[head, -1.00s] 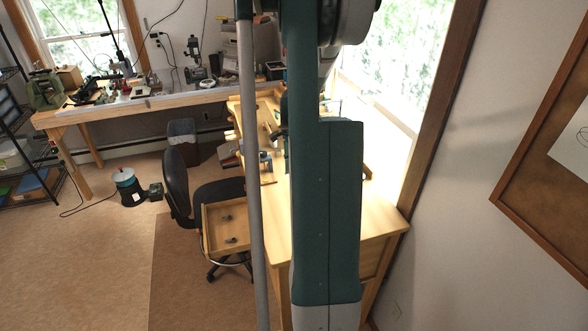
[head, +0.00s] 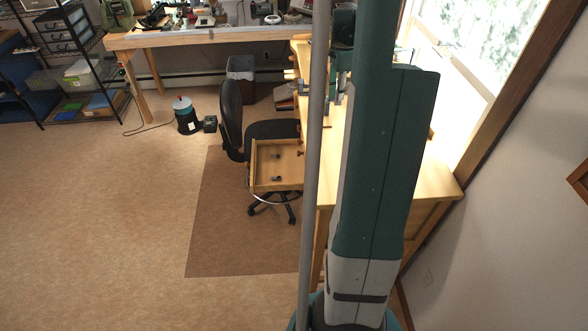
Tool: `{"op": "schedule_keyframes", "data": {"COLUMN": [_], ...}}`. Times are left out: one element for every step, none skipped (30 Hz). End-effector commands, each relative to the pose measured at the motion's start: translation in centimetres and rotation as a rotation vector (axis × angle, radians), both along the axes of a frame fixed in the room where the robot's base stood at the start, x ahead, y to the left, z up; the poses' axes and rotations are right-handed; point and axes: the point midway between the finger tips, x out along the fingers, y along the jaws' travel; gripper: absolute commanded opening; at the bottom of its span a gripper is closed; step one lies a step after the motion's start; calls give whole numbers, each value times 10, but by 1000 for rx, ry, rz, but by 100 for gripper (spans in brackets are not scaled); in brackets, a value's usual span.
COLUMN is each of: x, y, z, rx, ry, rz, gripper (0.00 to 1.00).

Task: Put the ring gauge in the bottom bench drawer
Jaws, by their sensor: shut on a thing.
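An open wooden drawer (head: 254,172) sticks out from the left side of the wooden bench (head: 436,180), above the chair's base. Two small dark things lie in it. I cannot tell whether it is the bottom drawer. My gripper (head: 338,98) points down over the bench, behind the grey pole and partly hidden by my arm. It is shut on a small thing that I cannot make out. I cannot pick out the ring gauge. The drawer is to the left of my gripper and nearer the camera.
A black office chair (head: 232,118) stands close against the drawer, on a brown mat (head: 225,235). A long workbench (head: 150,38) with tools runs along the back. A black-and-blue canister (head: 187,118) stands on the floor. The floor at left is clear.

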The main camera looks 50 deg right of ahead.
Motion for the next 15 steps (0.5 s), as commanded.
{"op": "schedule_keyframes", "data": {"x": [15, 23, 34, 42, 50, 60, 68, 76, 86, 94, 101, 110, 118, 125, 134], "y": [2, 3, 5, 7, 9, 11, 13, 15, 18, 20, 22, 25, 28, 31, 34], "z": [-6, -6, -6, -7, -7, -7, -7, -7, -7, -6, -7, -6, -6, -6, -6], "rx": [0, 0, 0, 0, 0, 0, 0, 0, 0, 0, 0, 0, 0, 0, 0], "ry": [0, 0, 0, 0, 0, 0, 0, 0, 0, 0, 0, 0, 0, 0, 0], "rz": [1, -1, -3, -6, -7, -11, -13, -14, -18, -19, -21, -25, -26, -28, -31], "gripper": [8, 8, 8, 8, 8, 8, 8, 8, 8, 8, 8, 8, 8, 8, 8]}}
